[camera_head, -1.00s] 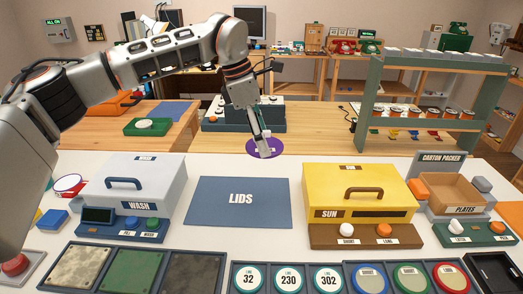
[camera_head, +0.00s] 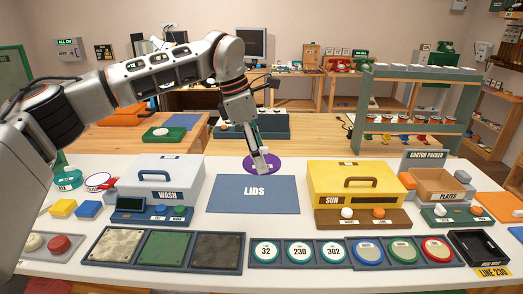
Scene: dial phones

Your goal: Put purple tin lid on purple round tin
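The purple tin lid (camera_head: 248,163) is a flat purple disc with a pale label, in the head view just behind the blue LIDS mat (camera_head: 230,197). My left gripper (camera_head: 262,167) reaches down over it from above. Its fingers are close together at the lid's middle and appear shut on the lid; the exact contact is hard to see. I cannot clearly tell whether the lid hangs just above the white table or touches it. I cannot make out the purple round tin in this view. My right gripper is out of view.
A white WASH box (camera_head: 165,175) stands left of the mat and a yellow SUN box (camera_head: 340,178) right of it. A green rack (camera_head: 415,88) stands behind.

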